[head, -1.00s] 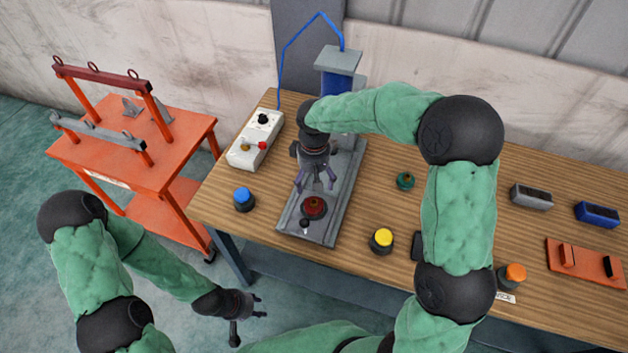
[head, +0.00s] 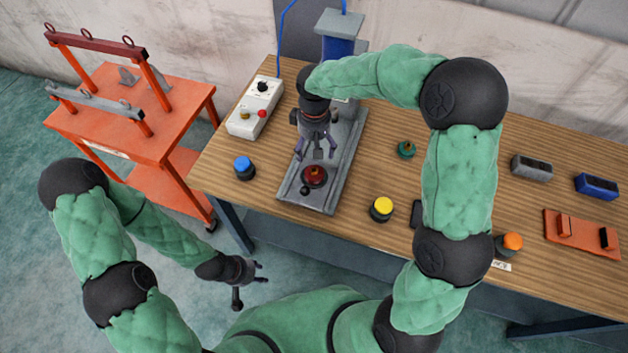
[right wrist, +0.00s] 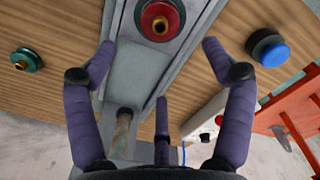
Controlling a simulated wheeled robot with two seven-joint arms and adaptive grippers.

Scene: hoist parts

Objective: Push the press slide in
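The press slide (head: 322,198) is a long grey bed running out toward me from the press (head: 340,45). A red round part (head: 314,176) with a brass centre sits near its front end, beside a small dark knob (head: 305,190). In the right wrist view the red part (right wrist: 162,18) is at the top, beyond the fingers. My right gripper (head: 318,152) is over the slide, just behind the red part on the press side, with its fingers spread and empty. I cannot tell if it touches the slide. My left gripper (head: 261,272) is open and empty, low in front of the table.
A white control box (head: 254,107) stands left of the slide. Blue (head: 244,168), yellow (head: 381,209), green (head: 406,149) and orange-topped (head: 509,243) parts stand on the wooden table. An orange cart (head: 150,100) is at left. My right arm spans the table's middle.

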